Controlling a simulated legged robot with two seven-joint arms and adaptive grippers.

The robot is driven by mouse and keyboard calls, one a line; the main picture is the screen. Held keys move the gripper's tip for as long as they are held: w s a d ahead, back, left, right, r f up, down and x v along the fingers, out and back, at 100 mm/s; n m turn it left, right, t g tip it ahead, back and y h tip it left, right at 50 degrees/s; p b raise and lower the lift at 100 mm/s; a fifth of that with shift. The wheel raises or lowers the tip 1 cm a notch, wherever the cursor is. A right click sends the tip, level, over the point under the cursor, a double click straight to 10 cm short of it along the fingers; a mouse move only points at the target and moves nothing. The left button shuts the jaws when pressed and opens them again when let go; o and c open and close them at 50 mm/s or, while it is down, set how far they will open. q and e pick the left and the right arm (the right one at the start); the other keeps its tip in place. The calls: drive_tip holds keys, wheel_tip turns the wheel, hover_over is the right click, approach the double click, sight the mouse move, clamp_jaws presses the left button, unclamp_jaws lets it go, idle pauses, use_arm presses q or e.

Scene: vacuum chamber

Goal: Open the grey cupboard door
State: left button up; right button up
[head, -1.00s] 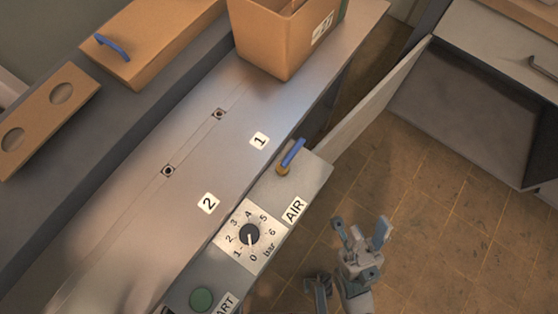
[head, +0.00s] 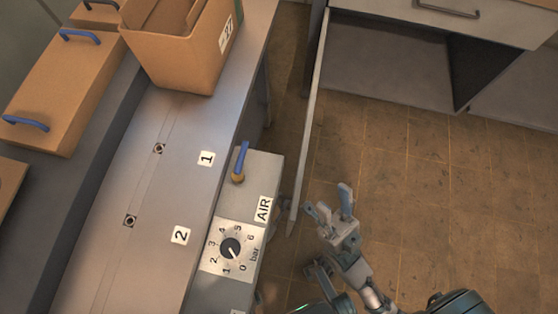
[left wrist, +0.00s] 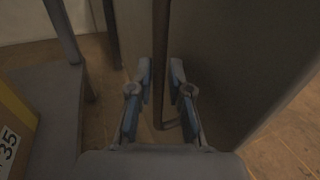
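The grey cupboard (head: 400,62) stands at the top right of the head view, its dark inside showing. Its door (head: 311,125) stands open, swung out toward me and seen nearly edge-on. My right gripper (head: 332,203) is open and empty, above the floor just right of the door's near end in the picture. In the left wrist view my left gripper (left wrist: 161,69) is open. The left gripper is not clearly made out in the head view.
A metal bench (head: 155,200) and an AIR control box (head: 236,225) with a dial and blue lever stand left of the door. An orange-brown bin (head: 180,50) sits on the bench. Tiled floor (head: 400,200) right of the door is clear.

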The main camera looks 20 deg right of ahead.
use_arm(q)
drive_tip(key=shift+r, duration=0.1)
drive_tip(key=shift+a, duration=0.2)
drive_tip(key=v, duration=1.1)
drive_tip(key=shift+s+a, duration=0.25)
